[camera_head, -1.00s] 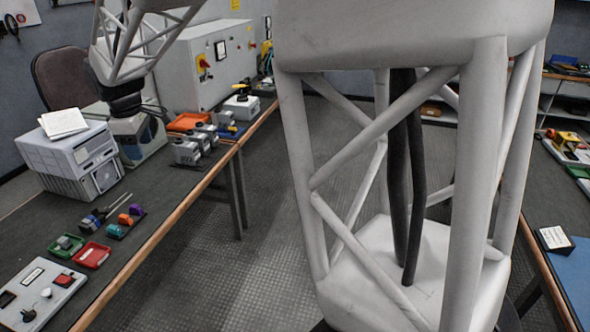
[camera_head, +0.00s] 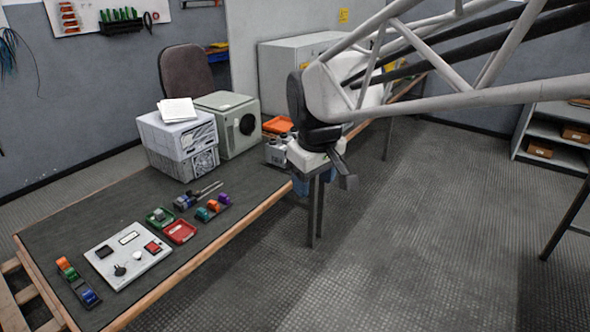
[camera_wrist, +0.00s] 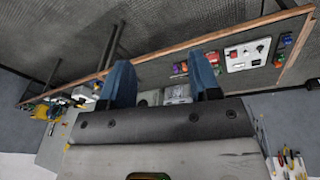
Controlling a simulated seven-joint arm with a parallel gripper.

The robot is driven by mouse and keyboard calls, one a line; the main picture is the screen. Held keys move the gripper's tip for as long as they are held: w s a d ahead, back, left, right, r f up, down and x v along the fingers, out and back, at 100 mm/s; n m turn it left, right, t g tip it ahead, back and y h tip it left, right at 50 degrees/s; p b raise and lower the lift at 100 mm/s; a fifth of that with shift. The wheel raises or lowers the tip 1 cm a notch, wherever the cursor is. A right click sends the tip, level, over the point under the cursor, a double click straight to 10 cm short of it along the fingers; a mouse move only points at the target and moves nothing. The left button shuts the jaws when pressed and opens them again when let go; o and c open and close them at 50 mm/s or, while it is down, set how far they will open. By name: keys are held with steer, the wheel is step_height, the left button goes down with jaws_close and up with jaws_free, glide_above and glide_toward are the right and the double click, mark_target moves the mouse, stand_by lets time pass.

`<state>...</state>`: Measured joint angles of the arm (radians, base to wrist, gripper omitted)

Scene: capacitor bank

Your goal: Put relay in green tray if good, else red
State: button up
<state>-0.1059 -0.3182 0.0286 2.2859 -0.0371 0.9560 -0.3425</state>
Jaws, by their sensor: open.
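The green tray (camera_head: 160,218) lies on the bench with a small greyish block (camera_head: 158,214) in it. The red tray (camera_head: 180,231) sits beside it and looks empty. Small coloured blocks stand in a row (camera_head: 213,207) just behind the trays, and others in a row (camera_head: 78,281) at the near left. I cannot tell which piece is the relay. A pale panel (camera_head: 128,256) with a red block, knobs and a small display lies in front of the trays. My gripper (camera_wrist: 163,75) is open and empty, with two blue fingers, above the bench's right edge, well away from the trays.
A white-grey boxed unit (camera_head: 178,146) and a greenish instrument (camera_head: 230,122) stand at the back of the bench (camera_head: 75,222). Grey devices (camera_head: 276,150) and an orange tray (camera_head: 278,125) are near my wrist. A chair (camera_head: 189,70) stands behind.

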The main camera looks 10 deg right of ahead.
steer(key=s+d+f+m, duration=0.2)
steer(key=s, duration=0.6)
steer(key=s+d+f+m, duration=0.2)
steer(key=s+f+m, duration=0.1)
steer(key=s, duration=0.6)
steer(key=shift+d+f+m, duration=0.3)
steer(key=shift+d+f, duration=0.05)
steer(key=shift+d, duration=0.05)
